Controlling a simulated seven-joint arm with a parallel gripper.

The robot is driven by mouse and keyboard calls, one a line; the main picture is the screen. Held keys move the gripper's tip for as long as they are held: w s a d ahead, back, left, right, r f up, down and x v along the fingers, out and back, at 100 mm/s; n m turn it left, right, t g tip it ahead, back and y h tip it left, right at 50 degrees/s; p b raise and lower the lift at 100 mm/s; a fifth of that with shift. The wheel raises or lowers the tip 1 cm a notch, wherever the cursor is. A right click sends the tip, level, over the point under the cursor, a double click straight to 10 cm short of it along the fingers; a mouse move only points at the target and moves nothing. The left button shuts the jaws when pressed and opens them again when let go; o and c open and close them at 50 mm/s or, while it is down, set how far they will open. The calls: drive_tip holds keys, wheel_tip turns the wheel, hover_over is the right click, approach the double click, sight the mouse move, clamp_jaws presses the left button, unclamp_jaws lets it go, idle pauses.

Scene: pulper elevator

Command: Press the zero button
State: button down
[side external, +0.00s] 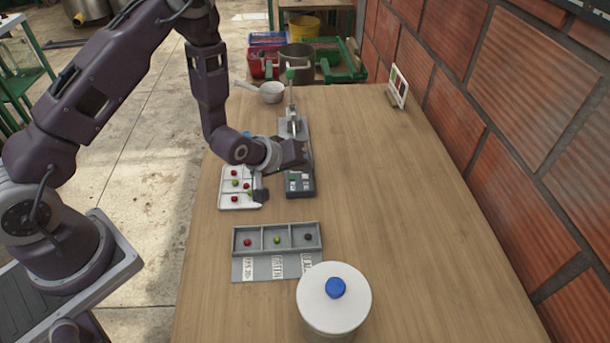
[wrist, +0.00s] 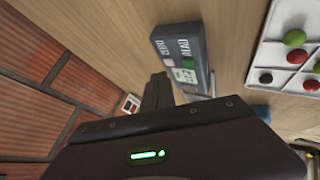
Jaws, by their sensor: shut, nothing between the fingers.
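A dark grey device (side external: 300,190) stands on the table below and beside my gripper (side external: 300,162). In the wrist view the device (wrist: 163,36) shows a white ZERO label (wrist: 146,60), a READ label (wrist: 186,48) and a small pale display (wrist: 184,76). The zero button itself is too small to make out. My gripper (wrist: 157,92) is shut and empty, its dark fingers next to the display end of the device. They overlap part of the device in the picture; I cannot tell whether they touch it.
A white tray (side external: 225,201) with red and green beads lies left of the device. A grey three-compartment tray (side external: 237,270) and a white lidded container (side external: 318,300) with a blue knob stand nearer the camera.

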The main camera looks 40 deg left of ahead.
sight(302, 179)
drive_tip(key=shift+f, duration=0.1)
drive_tip(key=shift+f, duration=0.3)
drive_tip(key=shift+f, duration=0.4)
idle(0.5)
drive_tip(key=shift+r, duration=0.8)
drive_tip(key=shift+r, duration=2.55)
